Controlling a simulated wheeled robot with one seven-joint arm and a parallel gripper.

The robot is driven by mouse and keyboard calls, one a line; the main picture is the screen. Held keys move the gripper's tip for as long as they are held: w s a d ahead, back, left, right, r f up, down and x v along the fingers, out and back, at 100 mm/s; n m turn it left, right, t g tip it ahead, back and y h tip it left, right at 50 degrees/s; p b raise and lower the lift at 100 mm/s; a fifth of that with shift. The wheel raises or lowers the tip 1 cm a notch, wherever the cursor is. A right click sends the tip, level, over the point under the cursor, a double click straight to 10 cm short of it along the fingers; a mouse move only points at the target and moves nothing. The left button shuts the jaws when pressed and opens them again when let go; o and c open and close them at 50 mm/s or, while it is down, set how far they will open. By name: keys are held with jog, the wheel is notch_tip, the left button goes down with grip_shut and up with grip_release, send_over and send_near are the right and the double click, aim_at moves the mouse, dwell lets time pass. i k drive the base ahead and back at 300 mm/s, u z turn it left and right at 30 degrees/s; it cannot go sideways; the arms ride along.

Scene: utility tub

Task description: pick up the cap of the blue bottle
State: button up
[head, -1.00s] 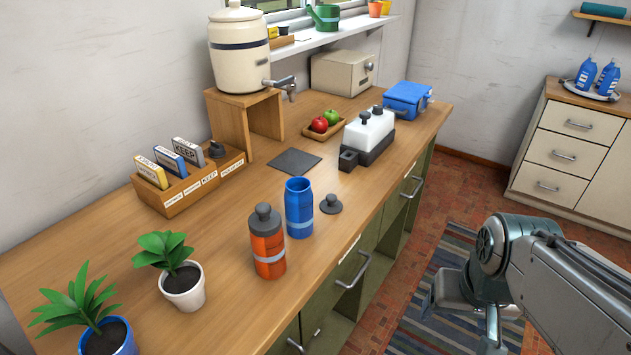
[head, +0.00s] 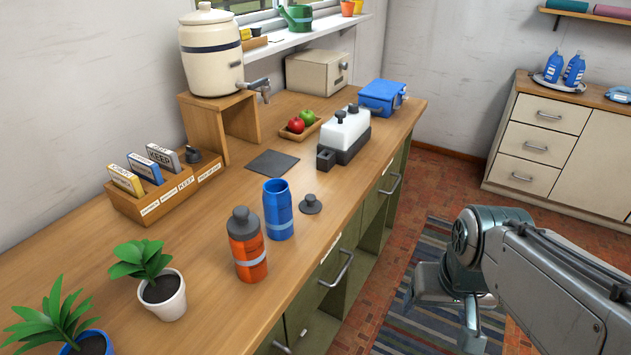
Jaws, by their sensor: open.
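The blue bottle (head: 279,212) stands upright and uncapped on the wooden counter. A dark grey cap (head: 311,205) with a knob lies on the counter just right of it, apart from it. An orange bottle (head: 247,248) with its grey cap on stands left of and nearer than the blue bottle. My gripper (head: 450,325) hangs at the lower right, over the floor and rug beyond the counter's front edge, well away from the cap. It is open and holds nothing that I can see; its fingers are partly hidden.
The counter (head: 205,320) has a clear strip in front of the cap. A white and grey dispenser (head: 345,135), a fruit tray (head: 300,132) and a dark mat (head: 272,163) are farther back. A card box (head: 170,195) and potted plants (head: 163,292) are at left.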

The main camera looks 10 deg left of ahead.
aim_at(309, 206)
jog(key=z, duration=0.6)
jog(key=i, duration=1.9)
jog(key=u, duration=4)
